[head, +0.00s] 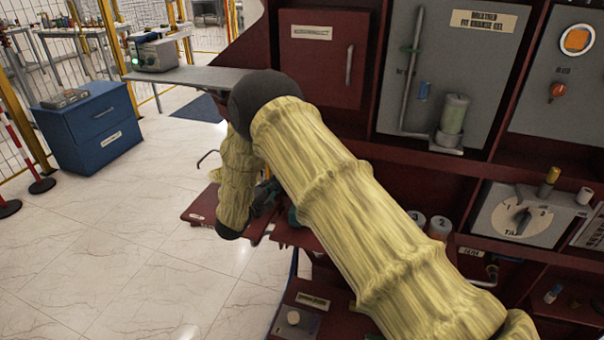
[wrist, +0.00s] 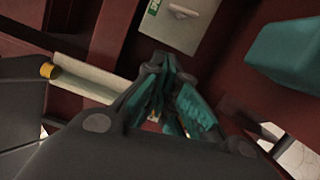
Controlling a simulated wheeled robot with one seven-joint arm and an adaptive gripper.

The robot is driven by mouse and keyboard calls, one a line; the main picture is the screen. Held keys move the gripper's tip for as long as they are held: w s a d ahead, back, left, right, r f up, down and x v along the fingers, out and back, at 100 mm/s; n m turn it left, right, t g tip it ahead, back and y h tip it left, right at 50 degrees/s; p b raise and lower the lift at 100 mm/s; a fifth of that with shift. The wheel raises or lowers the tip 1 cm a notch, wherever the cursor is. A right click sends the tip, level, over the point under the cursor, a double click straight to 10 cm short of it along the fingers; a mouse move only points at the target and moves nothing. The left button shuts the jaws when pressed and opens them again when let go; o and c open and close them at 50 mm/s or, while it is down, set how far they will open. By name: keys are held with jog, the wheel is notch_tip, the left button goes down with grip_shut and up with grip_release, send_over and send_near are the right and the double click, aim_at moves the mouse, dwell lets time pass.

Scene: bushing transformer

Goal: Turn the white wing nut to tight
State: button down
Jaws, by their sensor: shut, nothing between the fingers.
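A small pale, wing-shaped piece (wrist: 182,11) sits on a light grey panel (wrist: 178,36) at the top of the wrist view. It may be the white wing nut, but it is too small to be sure. I cannot pick out the wing nut in the head view. My gripper (wrist: 162,62) is dark with teal pads, its fingers closed together and empty. It points toward the light grey panel, apart from the pale piece. In the head view my gripper (head: 266,197) is mostly hidden behind my yellow-sleeved arm.
A dark red cabinet frame surrounds the work area. A white bar with a yellow end (wrist: 90,82) lies left of my fingers, and a teal block (wrist: 286,55) is at the right. A dial panel (head: 518,215) stands at the right. The tiled floor at left is open before the blue cabinet (head: 92,127).

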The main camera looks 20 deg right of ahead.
jog(key=w+d+p, duration=0.4)
jog(key=d, duration=0.6)
jog(key=shift+w+d+r, duration=0.3)
jog(key=shift+d, duration=0.05)
dwell(0.3)
jog(key=shift+d, duration=0.1)
